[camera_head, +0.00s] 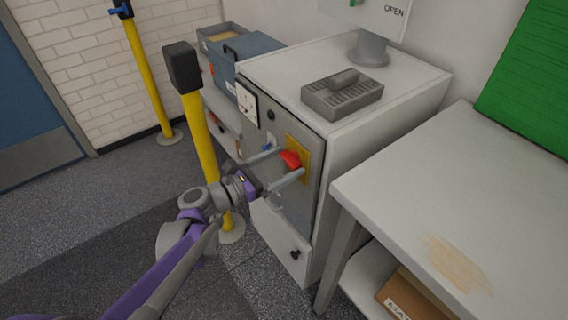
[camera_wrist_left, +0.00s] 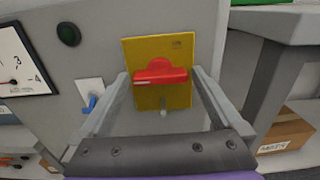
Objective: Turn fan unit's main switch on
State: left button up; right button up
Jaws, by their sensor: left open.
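The fan unit (camera_head: 395,100) is a grey-white cabinet with a control panel on its front. Its main switch is a red rotary handle (camera_head: 290,159) on a yellow plate (camera_head: 304,157). In the left wrist view the red handle (camera_wrist_left: 161,76) lies roughly horizontal on the yellow plate (camera_wrist_left: 176,98). My left gripper (camera_head: 283,162) is open, with one finger on each side of the red handle. In the left wrist view its fingers (camera_wrist_left: 160,75) flank the handle; I cannot tell whether they touch it. My right gripper is not in view.
A yellow post (camera_head: 200,130) stands close to my left arm. A white table (camera_head: 470,190) stands to the right.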

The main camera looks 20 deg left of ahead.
pick_arm(q)
jog(key=shift+w+d, duration=0.15)
jog(key=shift+c, duration=0.3)
jog(key=c, duration=1.1)
